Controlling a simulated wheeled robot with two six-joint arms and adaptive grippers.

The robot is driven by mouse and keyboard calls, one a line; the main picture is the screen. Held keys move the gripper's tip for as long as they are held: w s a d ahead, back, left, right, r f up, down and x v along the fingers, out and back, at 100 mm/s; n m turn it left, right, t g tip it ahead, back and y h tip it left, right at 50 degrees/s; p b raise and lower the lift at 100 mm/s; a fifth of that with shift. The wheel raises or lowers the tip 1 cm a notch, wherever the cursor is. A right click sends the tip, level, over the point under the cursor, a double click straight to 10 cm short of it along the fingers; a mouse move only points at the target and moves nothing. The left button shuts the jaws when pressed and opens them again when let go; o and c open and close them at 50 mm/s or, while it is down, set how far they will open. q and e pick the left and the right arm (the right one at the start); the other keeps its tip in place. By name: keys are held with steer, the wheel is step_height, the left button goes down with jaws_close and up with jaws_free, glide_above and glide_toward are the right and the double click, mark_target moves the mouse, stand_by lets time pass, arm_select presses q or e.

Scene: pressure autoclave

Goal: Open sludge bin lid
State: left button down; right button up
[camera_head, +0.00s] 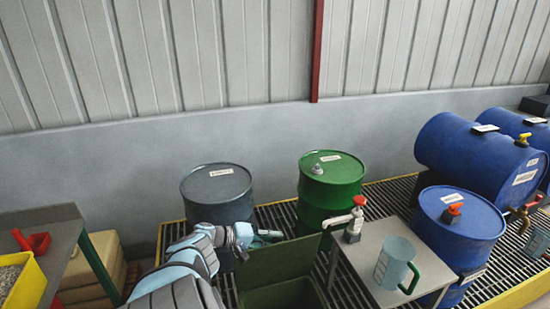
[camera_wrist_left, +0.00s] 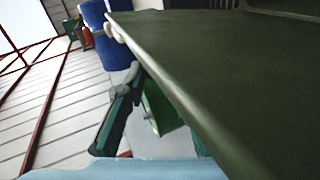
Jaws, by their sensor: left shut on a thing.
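The sludge bin (camera_head: 283,297) is a dark green box at the bottom middle of the head view, mostly cut off by the frame edge. Its flat dark green lid (camera_head: 280,262) stands raised and tilted at the bin's far side. My left gripper (camera_head: 262,237) is at the lid's upper edge, shut on it. In the left wrist view the lid (camera_wrist_left: 225,70) fills the right side as a large panel, with a gripper finger (camera_wrist_left: 120,113) beside its edge. The other finger is largely hidden behind the lid. My right gripper is out of view.
A grey drum (camera_head: 217,193) and a green drum (camera_head: 331,187) stand behind the bin on grating.

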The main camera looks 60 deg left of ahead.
arm_select(q)
steer(key=c, duration=1.4)
jaws_free()
steer(key=shift+s, duration=0.1)
steer(key=v, duration=1.2)
